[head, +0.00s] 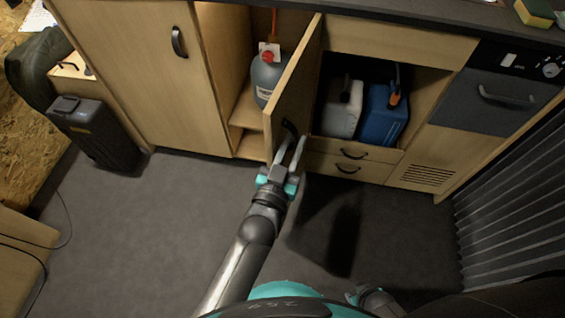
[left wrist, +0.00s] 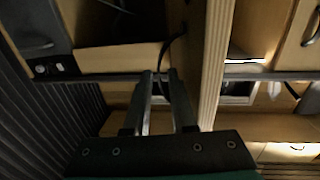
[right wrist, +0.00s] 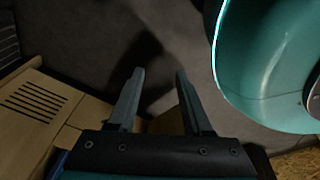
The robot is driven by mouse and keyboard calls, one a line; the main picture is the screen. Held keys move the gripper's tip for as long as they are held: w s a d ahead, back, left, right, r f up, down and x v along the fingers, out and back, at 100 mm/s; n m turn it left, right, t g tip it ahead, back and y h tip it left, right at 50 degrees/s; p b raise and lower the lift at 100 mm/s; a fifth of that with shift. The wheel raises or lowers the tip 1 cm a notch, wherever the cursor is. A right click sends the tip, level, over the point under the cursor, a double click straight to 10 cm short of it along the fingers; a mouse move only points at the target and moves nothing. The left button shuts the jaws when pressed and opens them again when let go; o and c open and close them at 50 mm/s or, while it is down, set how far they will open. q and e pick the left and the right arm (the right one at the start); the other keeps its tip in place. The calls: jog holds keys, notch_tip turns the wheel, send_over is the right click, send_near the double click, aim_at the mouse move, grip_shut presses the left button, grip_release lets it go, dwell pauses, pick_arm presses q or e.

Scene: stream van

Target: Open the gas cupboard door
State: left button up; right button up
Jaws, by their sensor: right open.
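The gas cupboard door (head: 293,87) is light wood and stands swung out from its cupboard, seen nearly edge-on. Behind it a grey gas bottle (head: 266,76) with a red cap shows in the opening, partly hidden by the door. The door's black handle (head: 289,128) is at the door's lower part. My left gripper (head: 291,148) is at this handle; in the left wrist view its fingers (left wrist: 160,88) stand apart on either side of the curved handle (left wrist: 166,52). Whether they touch it is unclear. My right gripper (right wrist: 160,85) is open and empty above the floor.
A closed cupboard door (head: 135,70) stands left of the gas cupboard. Right of the open door, an open compartment holds a white canister (head: 342,108) and a blue canister (head: 380,114), above drawers (head: 345,157). A black case (head: 95,132) stands at left. Grey floor (head: 150,215) is clear in front.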

pick_arm(q)
jog(key=shift+p+v, duration=0.3)
jog(key=shift+v, duration=0.7)
jog(key=p+v, duration=0.2)
jog(key=v, duration=1)
jog(key=shift+s+a+p, duration=0.15)
jog(key=shift+s+p, duration=0.2)
pick_arm(e)
jog(key=shift+g, duration=0.3)
jog(key=s, duration=0.1)
jog(key=s+r, duration=0.1)
jog(key=s, duration=0.1)
jog(key=s+r, duration=0.1)
jog(key=shift+s+a, duration=0.15)
jog(key=shift+a, duration=0.1)
jog(key=shift+s, duration=0.1)
